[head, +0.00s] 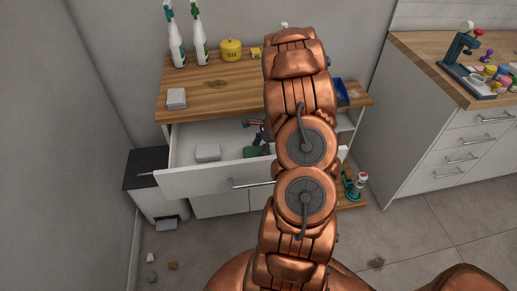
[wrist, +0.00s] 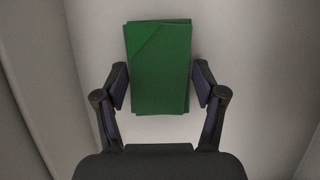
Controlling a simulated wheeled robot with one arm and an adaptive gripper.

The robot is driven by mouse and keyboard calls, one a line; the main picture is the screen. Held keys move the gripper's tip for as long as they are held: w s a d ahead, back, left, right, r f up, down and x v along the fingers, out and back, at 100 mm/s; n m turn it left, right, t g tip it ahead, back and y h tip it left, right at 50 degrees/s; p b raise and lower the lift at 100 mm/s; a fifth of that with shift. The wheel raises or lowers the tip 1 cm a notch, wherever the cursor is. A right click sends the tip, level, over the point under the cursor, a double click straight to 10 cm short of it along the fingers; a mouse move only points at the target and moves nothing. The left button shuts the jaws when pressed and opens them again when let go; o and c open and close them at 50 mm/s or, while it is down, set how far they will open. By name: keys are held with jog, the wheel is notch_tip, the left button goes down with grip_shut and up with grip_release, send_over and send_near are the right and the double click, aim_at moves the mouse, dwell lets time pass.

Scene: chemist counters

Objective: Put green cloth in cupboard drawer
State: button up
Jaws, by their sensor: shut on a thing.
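The green cloth (wrist: 160,70) is a folded rectangle between the two fingers of my gripper (wrist: 161,85) in the wrist view. Both fingers press on its sides. In the head view the cloth (head: 252,152) is a small green patch inside the open cupboard drawer (head: 180,185). My gripper (head: 257,138) is down in the drawer there, partly hidden by my arm. The pale drawer floor (wrist: 250,110) shows around the cloth in the wrist view. I cannot tell whether the cloth touches the floor.
A light folded cloth (head: 208,152) lies in the drawer's left part. Spray bottles (head: 176,50), a yellow tin (head: 231,50) and a grey cloth (head: 176,98) are on the wooden top (head: 215,95). A dark-lidded bin (head: 148,165) stands left of the drawer. Another counter (head: 440,140) is at right.

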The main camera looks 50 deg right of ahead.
jog(key=shift+f, duration=0.15)
jog(key=o, duration=1)
